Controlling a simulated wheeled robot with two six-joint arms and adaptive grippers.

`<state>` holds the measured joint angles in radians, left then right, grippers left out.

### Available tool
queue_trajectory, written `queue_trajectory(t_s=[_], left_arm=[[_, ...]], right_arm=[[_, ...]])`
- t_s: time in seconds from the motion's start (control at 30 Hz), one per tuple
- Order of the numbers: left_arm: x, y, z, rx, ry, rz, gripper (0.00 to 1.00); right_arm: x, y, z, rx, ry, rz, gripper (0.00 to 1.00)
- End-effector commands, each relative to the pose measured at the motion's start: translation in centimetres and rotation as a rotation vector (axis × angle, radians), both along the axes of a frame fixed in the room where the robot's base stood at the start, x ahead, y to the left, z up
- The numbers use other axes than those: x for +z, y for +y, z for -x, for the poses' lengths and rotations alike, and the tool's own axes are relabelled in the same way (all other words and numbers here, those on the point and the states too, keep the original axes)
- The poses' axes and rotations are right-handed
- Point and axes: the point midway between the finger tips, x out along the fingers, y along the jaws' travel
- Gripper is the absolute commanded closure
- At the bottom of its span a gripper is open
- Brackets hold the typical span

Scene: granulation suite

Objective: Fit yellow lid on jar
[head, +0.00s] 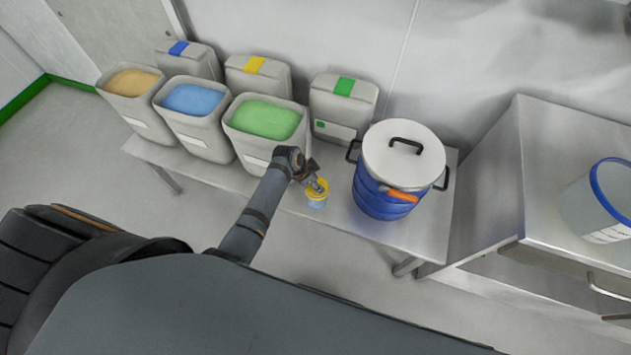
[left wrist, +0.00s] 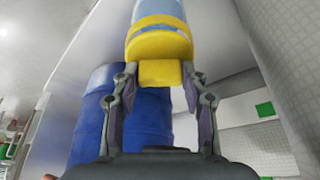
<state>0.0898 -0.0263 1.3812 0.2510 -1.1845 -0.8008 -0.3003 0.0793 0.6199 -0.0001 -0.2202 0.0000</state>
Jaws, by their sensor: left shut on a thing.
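The yellow lid (head: 319,184) is at the mouth of a small clear jar with pale blue contents (head: 316,202), near the front edge of the steel table. My left gripper (head: 315,181) is over the lid. In the left wrist view, the fingers of my left gripper (left wrist: 160,88) are shut on the block-shaped yellow knob of the lid (left wrist: 160,45). The jar (left wrist: 160,10) shows directly beyond the lid, lined up with it. I cannot tell whether the lid is fully seated. My right gripper is not in view.
A blue drum with a white lid (head: 403,155) stands close to the right of the jar. Open bins of orange, blue and green powder (head: 265,119) stand to the left, with their closed containers behind. The steel table (head: 345,220) is bare just right of the jar.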

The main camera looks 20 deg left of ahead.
Motion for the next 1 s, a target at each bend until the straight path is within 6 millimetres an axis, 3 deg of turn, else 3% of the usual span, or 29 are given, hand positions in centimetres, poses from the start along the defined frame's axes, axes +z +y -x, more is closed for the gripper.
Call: queue_trajectory(t_s=[0.4,0.43,0.6,1.0], left_arm=[[-0.68,0.01,-0.01,0.000,0.000,0.000,0.80],[-0.67,0.01,-0.01,0.000,0.000,0.000,0.54],[-0.63,0.01,-0.01,0.000,0.000,0.000,0.31],[-0.11,0.19,0.18,0.000,0.001,-0.001,0.29]], right_arm=[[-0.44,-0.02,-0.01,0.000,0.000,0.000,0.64],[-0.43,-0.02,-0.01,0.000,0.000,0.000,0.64],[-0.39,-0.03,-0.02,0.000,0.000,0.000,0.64],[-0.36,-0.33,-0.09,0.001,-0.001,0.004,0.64]])
